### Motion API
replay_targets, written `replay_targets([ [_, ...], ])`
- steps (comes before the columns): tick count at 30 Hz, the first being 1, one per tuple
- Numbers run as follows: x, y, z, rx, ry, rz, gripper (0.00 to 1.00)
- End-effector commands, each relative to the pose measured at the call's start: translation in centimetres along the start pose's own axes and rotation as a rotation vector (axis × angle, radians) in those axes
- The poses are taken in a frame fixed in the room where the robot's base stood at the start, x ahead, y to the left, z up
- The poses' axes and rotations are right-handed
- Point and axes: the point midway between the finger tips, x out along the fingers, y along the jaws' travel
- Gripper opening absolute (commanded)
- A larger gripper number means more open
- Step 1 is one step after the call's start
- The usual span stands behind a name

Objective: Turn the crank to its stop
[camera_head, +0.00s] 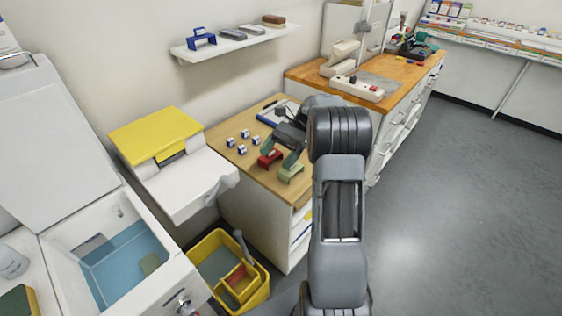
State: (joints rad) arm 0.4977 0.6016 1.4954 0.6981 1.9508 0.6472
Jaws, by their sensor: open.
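A pale grey crank-like handle (221,189) sticks out from the front right corner of a white machine (185,190) with a yellow top (155,135). It is the only crank shape I can make out, and how it is mounted is too small to tell. My gripper (279,155) is open over the wooden counter, to the right of and behind the handle, and apart from it. Its fingers point down above a red object (270,159) and a green object (291,173). Whether it touches either one I cannot tell.
Several small blue-and-white blocks (243,146) and a clipboard (268,117) lie on the wooden counter (230,158). A yellow bin (257,297) stands on the floor below the machine. An open white chest (75,235) is at left. A wall shelf (232,42) hangs behind. The floor at right is clear.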

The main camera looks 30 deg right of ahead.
Motion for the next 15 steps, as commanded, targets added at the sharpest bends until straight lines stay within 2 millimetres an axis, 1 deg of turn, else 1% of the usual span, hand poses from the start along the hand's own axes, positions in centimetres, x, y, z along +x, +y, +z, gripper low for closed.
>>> replay_targets([
  [3,0.5,1.5,1.1,0.001,0.002,-0.001,0.81],
  [6,0.8,2.4,1.8,0.001,0.001,-0.001,0.81],
  [10,1.0,3.1,2.4,0.000,0.000,-0.001,0.81],
  [15,1.2,3.5,2.7,0.000,0.000,0.000,0.81],
])
